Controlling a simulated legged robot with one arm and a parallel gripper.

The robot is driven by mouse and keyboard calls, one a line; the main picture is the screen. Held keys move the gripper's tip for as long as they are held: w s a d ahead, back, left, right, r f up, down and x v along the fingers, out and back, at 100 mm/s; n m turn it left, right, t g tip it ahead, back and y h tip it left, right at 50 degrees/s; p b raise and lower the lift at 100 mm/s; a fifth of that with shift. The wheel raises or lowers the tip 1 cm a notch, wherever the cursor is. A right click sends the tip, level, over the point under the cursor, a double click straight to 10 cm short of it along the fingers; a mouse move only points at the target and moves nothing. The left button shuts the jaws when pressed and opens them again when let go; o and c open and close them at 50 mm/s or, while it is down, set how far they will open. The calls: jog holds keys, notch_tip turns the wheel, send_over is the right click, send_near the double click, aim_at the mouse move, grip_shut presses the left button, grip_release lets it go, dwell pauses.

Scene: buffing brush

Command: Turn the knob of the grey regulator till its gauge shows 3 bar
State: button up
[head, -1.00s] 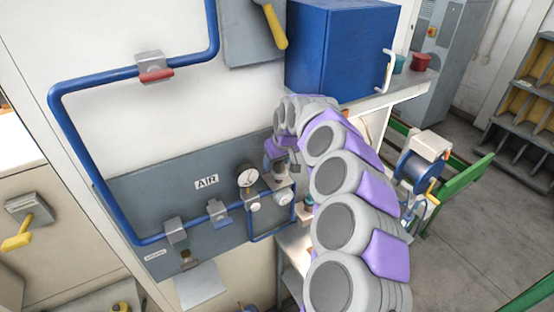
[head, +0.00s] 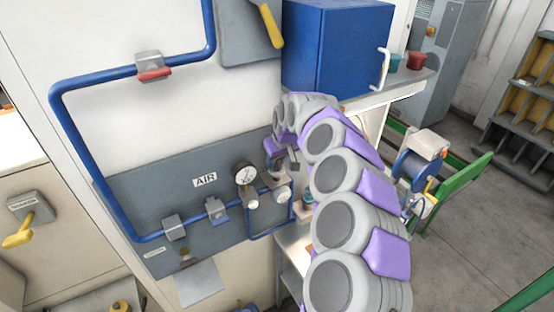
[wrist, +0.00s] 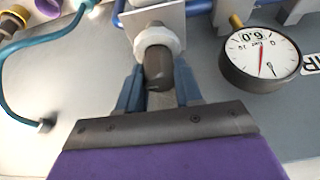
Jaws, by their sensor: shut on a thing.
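The regulator's dark knob (wrist: 158,72) sits below a pale collar (wrist: 158,40) in the wrist view. My gripper (wrist: 158,92) is shut on this knob, with one blue finger on each side of it. In the head view my gripper (head: 281,160) is at the right end of the grey air panel, and the knob is mostly hidden there. The round white gauge (wrist: 262,57) is right of the knob in the wrist view, upside down, and its digits look like 6.0. The gauge (head: 246,174) is left of my gripper in the head view, too small to read.
A blue pipe (head: 82,175) runs around the grey panel (head: 140,195), which bears an AIR label (head: 205,180). A blue cabinet (head: 335,50) stands on a shelf above. In the wrist view a teal hose (wrist: 52,35) curves at the left.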

jog(key=shift+f+b, duration=0.1)
jog(key=shift+b, duration=0.3)
jog(key=shift+w+d+f+m+t+b, duration=0.1)
jog(key=shift+m+t+b, duration=0.2)
jog(key=shift+m+b, duration=0.45)
jog(key=m+h+b, duration=0.2)
jog(key=m+b, duration=0.2)
jog(key=b, duration=0.1)
jog(key=m+h+b, duration=0.1)
jog(key=m+b, duration=0.2)
jog(key=m, duration=0.1)
jog(key=shift+m+h+b, duration=0.3)
jog(key=shift+m+h, duration=0.05)
jog(key=shift+h, duration=0.05)
jog(key=shift+r+m+h+b, duration=0.2)
jog(key=shift+m+h+b, duration=0.35)
jog(key=shift+m, duration=0.95)
jog(key=shift+r, duration=0.1)
